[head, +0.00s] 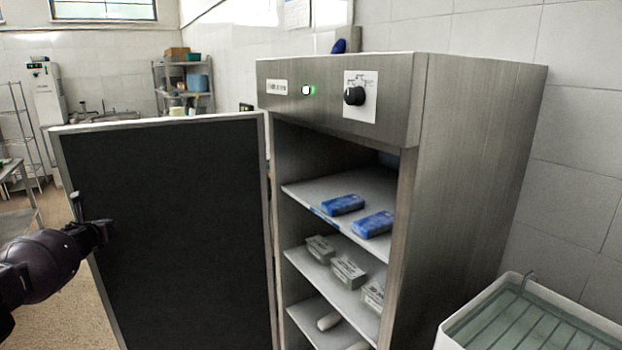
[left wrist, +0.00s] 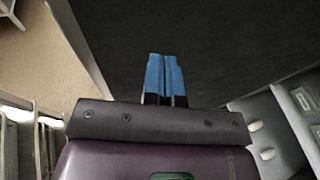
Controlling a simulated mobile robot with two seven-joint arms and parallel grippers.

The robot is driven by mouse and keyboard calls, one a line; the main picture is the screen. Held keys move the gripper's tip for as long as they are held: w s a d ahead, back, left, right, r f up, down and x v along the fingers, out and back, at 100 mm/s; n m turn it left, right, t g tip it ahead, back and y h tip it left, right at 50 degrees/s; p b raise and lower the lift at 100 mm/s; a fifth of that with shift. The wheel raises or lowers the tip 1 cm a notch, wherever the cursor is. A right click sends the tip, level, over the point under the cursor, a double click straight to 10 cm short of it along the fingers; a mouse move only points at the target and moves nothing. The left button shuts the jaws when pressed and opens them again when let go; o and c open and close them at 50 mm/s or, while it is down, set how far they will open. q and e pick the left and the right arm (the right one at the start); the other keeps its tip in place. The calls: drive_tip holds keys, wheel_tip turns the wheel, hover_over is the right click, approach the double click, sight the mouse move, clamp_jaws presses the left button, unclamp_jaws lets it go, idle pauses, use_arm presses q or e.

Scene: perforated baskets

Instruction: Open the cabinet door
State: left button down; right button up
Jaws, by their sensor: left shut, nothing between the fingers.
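The grey metal cabinet (head: 475,150) stands at the centre right with its front open. Its door (head: 170,215) is swung wide to the left, with the dark inner panel in a light metal frame facing me. The dark panel also fills the upper middle of the left wrist view (left wrist: 215,40). My left gripper (head: 106,230) is at the door's outer, left side, in front of the inner panel. Its blue fingertips (left wrist: 165,74) are together and empty; I cannot tell whether they touch the panel. My right gripper is not in view.
The cabinet's shelves hold blue boxes (head: 357,216) above and grey boxes (head: 348,272) below. A white basin (head: 452,333) with a rack stands at the lower right. A shelving unit (head: 156,85) is at the back. Open floor (head: 98,318) shows left of the door.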

use_arm(q)
drive_tip(key=d+p+v, duration=0.1)
drive_tip(key=p+v, duration=0.3)
drive_tip(key=v, duration=0.5)
drive_tip(key=shift+d, duration=0.35)
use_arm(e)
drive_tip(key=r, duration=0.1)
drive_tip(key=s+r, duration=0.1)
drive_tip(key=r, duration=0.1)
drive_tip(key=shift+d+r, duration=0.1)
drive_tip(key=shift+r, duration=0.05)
use_arm(q)
drive_tip(key=shift+w+f, duration=0.1)
drive_tip(key=shift+w, duration=0.05)
